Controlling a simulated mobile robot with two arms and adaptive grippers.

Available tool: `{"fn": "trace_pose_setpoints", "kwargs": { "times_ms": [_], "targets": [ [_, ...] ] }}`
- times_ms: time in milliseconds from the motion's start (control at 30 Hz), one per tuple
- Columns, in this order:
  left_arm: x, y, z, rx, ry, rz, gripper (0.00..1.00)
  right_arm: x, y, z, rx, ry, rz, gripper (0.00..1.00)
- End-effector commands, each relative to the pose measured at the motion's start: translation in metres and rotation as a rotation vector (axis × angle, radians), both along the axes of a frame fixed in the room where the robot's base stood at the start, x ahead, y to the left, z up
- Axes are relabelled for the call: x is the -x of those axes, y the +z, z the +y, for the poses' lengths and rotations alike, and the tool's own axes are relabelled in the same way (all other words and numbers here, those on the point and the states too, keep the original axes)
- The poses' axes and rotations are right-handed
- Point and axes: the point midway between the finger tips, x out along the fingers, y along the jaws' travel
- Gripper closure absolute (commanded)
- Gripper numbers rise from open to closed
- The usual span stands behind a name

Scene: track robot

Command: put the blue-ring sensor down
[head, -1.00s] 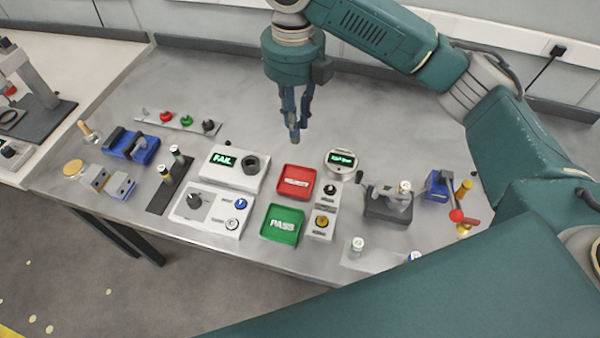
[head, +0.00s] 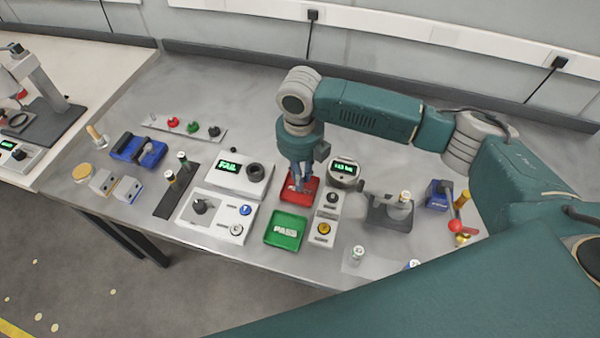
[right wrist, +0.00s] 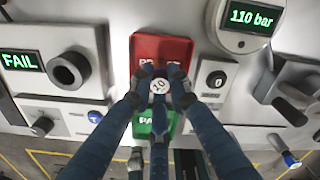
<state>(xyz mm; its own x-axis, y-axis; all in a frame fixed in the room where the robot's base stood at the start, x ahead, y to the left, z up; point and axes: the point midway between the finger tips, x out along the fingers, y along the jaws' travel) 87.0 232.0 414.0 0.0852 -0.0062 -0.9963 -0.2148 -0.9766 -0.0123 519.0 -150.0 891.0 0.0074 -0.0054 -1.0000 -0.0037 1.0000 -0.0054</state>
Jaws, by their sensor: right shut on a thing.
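My right gripper (head: 299,187) is over the red tray (head: 312,193), pointing down. In the right wrist view its fingers (right wrist: 159,98) are shut around a small sensor (right wrist: 158,86) with a round white top marked like "10". The ring colour on this sensor is hidden by the fingers. The sensor is over the near part of the red tray (right wrist: 145,46); I cannot tell whether it touches the tray floor. My left gripper is not in view.
A green PASS tray (head: 285,230) lies just in front. A tester (head: 239,179) reading FAIL stands left. A round gauge (head: 345,172) reading 110 bar is close on the right. A dark fixture (head: 391,213) stands farther right. The back of the bench is clear.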

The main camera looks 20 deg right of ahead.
Motion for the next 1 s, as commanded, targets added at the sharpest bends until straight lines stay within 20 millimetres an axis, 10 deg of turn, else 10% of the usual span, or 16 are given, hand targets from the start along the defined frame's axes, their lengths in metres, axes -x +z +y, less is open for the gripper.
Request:
{"fn": "trace_pose_setpoints", "kwargs": {
  "times_ms": [300,400,767,1000],
  "targets": [
    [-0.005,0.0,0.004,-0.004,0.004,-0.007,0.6,0.0,-0.002,0.001,-0.001,0.0,0.0,1.0],
    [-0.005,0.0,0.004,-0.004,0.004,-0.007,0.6,0.0,-0.002,0.001,-0.001,0.0,0.0,0.66],
    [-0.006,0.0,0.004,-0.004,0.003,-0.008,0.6,-0.001,0.002,0.001,-0.001,0.0,-0.002,0.65],
    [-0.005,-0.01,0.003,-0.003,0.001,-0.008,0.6,-0.002,0.039,0.002,-0.004,0.001,-0.006,0.65]
  ]
}}
